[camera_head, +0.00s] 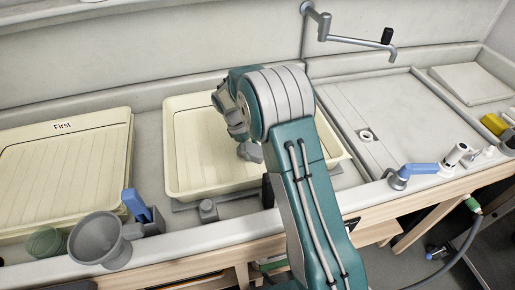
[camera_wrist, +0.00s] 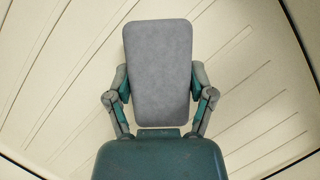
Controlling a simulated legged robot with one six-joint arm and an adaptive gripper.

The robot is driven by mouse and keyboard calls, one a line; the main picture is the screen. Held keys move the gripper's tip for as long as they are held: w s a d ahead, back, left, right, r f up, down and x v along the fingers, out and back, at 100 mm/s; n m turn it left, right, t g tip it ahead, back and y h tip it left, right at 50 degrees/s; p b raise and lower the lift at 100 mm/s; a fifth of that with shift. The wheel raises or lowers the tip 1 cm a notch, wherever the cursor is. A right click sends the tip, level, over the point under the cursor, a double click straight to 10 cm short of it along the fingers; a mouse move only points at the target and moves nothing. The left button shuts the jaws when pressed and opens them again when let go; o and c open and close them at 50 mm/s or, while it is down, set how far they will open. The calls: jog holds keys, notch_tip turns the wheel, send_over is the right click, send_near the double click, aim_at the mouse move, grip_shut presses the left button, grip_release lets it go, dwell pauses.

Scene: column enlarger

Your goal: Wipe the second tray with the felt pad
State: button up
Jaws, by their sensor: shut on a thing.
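The second tray (camera_head: 180,178) is a cream, rectangular, shallow tray in the middle of the sink bench in the head view. My gripper (camera_head: 247,152) reaches down over its right half. In the wrist view my gripper (camera_wrist: 160,100) is shut on the grey felt pad (camera_wrist: 160,60), one finger at each side. The ribbed cream tray floor (camera_wrist: 60,80) fills the view behind the pad. I cannot tell whether the pad touches the floor. My arm hides the tray's right part in the head view.
Another cream tray (camera_head: 62,170), labelled "First", stands at the left. A grey funnel (camera_head: 97,238) and a blue-handled tool (camera_head: 138,208) sit at the front left. A tap (camera_head: 350,40) overhangs the back. A flat sink panel (camera_head: 405,115) and a blue lever (camera_head: 420,169) are at the right.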

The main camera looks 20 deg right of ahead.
aim_at(237, 161)
jog(key=shift+a, duration=0.4)
jog(key=shift+a, duration=2.6)
jog(key=shift+r, duration=3.5)
